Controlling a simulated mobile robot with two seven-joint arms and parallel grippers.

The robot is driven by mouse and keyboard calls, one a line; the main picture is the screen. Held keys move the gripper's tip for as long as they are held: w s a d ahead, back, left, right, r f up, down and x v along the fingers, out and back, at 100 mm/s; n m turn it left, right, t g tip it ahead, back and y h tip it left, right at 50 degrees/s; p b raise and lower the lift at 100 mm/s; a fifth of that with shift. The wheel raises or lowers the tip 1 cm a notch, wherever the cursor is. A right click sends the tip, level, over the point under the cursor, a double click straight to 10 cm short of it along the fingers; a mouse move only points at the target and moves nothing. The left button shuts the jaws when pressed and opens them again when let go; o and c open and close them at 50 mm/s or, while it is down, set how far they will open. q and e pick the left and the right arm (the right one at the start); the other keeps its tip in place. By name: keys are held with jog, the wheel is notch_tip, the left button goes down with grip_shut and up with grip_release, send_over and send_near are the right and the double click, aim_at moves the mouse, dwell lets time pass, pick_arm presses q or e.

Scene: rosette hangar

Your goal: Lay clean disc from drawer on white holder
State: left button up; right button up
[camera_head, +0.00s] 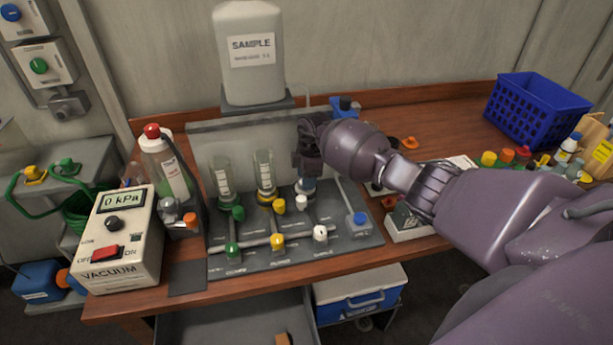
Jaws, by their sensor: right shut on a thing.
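My right gripper (308,160) reaches in from the right and is over the right-hand position of the dark filter manifold (350,238). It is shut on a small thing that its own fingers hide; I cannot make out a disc. A pale holder (305,187) shows just under the fingers, partly covered; I cannot tell whether the held thing touches it. The open grey drawer (190,326) is below the table's front edge, with a small brown block (283,339) in it. My left gripper is not in view.
Two clear funnels (265,172) stand on the manifold left of my gripper, with a SAMPLE container (250,55) behind. A vacuum box (120,240) reading 0 kPa and a red-capped bottle (168,165) stand left. A blue crate (535,108) is at back right.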

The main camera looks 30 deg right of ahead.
jog(key=o, duration=0.9)
jog(key=shift+o, duration=0.4)
jog(key=shift+o, duration=1.5)
jog(key=shift+f, duration=0.1)
